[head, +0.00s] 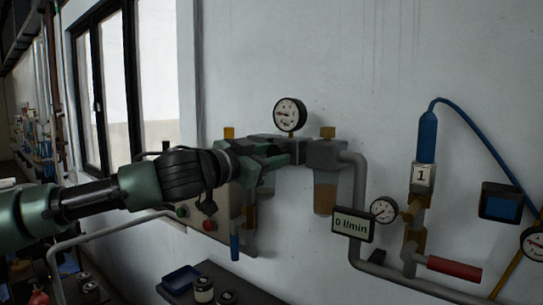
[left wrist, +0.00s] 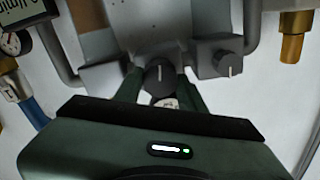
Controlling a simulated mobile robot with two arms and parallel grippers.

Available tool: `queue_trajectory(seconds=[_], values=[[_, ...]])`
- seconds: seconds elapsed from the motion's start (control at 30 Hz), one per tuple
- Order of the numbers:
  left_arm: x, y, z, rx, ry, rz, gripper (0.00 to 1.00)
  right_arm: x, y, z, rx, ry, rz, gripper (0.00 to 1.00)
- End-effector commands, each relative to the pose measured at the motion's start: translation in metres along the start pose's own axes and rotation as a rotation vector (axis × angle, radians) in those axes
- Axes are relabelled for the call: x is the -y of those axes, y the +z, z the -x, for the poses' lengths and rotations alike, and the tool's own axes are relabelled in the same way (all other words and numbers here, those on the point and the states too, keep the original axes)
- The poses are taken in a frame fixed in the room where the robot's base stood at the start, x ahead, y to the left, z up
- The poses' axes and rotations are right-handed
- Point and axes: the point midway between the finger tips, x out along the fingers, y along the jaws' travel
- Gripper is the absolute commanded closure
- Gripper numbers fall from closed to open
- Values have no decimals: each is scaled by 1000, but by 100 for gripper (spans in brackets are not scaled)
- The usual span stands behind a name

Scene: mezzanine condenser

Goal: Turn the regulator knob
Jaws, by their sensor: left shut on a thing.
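The regulator (head: 275,143) is a dark grey unit on the wall with a round white gauge (head: 290,115) above it. The dark round regulator knob (left wrist: 159,72), with a pale line on its face, shows in the left wrist view between my two green fingers. My left gripper (head: 279,154) reaches it from the left, and its fingers (left wrist: 160,84) are shut on the knob from both sides. In the head view my gripper hides the knob. My right gripper is in neither view.
A second dark knob (left wrist: 228,63) sits beside the gripped one. A filter bowl (head: 325,199), a grey pipe (head: 358,200) and a "0 l/min" display (head: 353,225) are to the right. A panel with a red button (head: 209,225) and a dark table (head: 255,283) are below.

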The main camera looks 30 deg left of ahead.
Motion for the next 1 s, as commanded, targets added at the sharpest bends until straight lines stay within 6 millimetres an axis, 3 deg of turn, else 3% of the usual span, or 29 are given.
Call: queue_trajectory(seconds=[0.03,0.1,0.53,1.0], values=[[0,1,0,2,0,0,55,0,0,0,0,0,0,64],[0,1,0,2,0,0,39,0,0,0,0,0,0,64],[1,-1,6,-2,-3,0,39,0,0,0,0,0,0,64],[0,2,59,-7,-3,6,39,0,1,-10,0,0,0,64]])
